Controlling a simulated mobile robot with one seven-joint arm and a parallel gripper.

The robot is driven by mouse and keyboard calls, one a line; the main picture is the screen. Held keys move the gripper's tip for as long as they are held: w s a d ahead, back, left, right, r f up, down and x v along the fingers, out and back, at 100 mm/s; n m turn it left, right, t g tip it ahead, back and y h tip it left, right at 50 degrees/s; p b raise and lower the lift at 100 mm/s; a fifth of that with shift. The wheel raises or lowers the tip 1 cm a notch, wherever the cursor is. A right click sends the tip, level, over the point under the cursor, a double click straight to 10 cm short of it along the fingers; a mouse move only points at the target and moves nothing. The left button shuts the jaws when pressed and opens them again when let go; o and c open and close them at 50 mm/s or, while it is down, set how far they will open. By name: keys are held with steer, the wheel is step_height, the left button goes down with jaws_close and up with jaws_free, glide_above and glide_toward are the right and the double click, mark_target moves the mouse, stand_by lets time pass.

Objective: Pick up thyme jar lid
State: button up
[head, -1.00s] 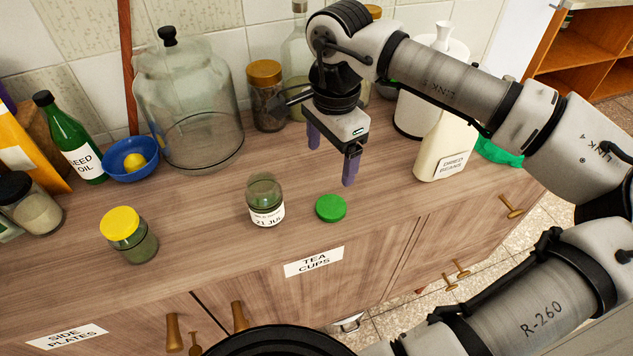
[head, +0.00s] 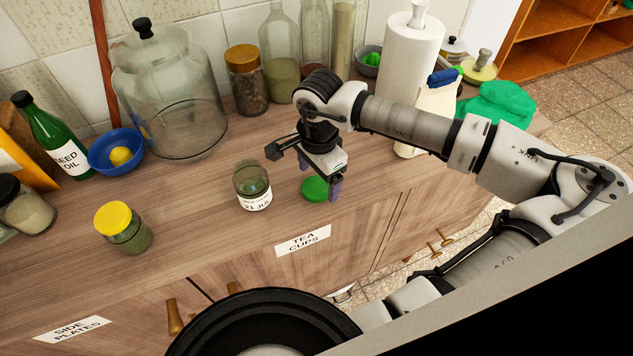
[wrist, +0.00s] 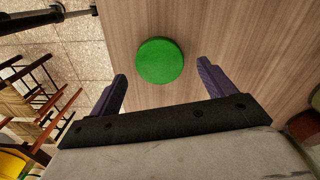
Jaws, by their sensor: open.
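A round green lid (head: 315,190) lies flat on the wooden counter, just right of an open glass jar (head: 252,188) with a white label reading 21 JUL. My gripper (head: 322,186) is low over the lid, pointing down, and partly hides it in the head view. In the wrist view the green lid (wrist: 160,61) lies ahead of the two purple fingers, roughly centred between them, with nothing held. My gripper (wrist: 161,80) is open there, its fingers apart on either side and not touching the lid.
A yellow-lidded jar (head: 123,227) stands further left. A blue bowl (head: 117,152) with a lemon, a large glass jar (head: 172,105) and a brown-lidded jar (head: 246,78) stand behind. A paper towel roll (head: 407,60) is at the back right. The counter's front edge is close to the lid.

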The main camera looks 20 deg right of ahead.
steer(key=shift+f, duration=0.95)
steer(key=c, duration=1.1)
steer(key=shift+o, duration=0.2)
steer(key=shift+r, duration=0.2)
